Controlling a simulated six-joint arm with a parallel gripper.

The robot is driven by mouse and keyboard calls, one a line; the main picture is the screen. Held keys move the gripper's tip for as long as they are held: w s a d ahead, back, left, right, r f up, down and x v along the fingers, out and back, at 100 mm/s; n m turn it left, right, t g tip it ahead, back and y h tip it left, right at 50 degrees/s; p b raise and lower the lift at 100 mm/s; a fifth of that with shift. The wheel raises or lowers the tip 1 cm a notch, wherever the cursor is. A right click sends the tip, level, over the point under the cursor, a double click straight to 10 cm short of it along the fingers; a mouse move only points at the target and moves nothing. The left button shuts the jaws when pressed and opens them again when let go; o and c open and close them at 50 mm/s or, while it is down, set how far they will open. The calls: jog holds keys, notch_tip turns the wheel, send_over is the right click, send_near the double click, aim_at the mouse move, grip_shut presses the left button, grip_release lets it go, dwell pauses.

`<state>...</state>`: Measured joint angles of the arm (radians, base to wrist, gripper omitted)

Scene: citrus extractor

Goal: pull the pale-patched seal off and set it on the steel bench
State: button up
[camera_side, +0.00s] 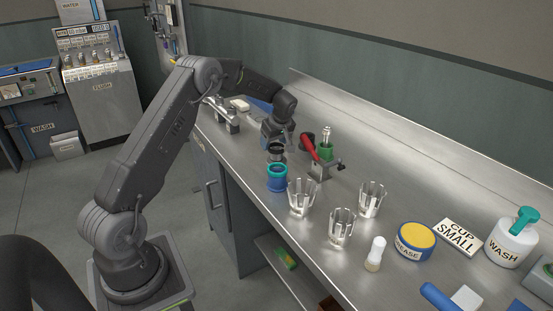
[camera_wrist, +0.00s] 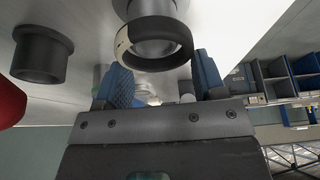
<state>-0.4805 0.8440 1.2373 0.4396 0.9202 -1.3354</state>
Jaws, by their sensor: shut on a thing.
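In the wrist view, the seal is a black ring with a pale patch (camera_wrist: 153,57) on its left side. My gripper (camera_wrist: 160,70) is shut on it, with a blue finger pad on either side. The ring appears to surround a grey metal cylinder (camera_wrist: 152,24); I cannot tell whether it is seated or clear of it. In the side view, my gripper (camera_side: 278,138) points down over the bench, with dark round parts (camera_side: 276,150) just below it. The steel bench (camera_side: 345,158) runs along the wall.
A teal and blue cup-like part (camera_side: 277,178) stands just in front of my gripper. A red-handled fixture (camera_side: 324,160) and a dark grey cylinder (camera_wrist: 40,53) stand close by. Clear fluted cups (camera_side: 301,197), a grease tub (camera_side: 415,241) and a wash bottle (camera_side: 511,240) stand farther right.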

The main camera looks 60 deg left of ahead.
jog(key=shift+r, duration=0.65)
jog(key=shift+r, duration=0.45)
jog(key=shift+r, duration=2)
jog(key=s+a+m+t+h, duration=0.1)
jog(key=s+a+m+t, duration=0.2)
jog(key=s+a+m, duration=0.95)
jog(key=n, duration=0.4)
send_over(258, 145)
jog(key=shift+m, duration=0.25)
notch_tip(258, 145, down, 6)
jog(key=shift+s+f, duration=0.15)
jog(key=shift+f, duration=2.05)
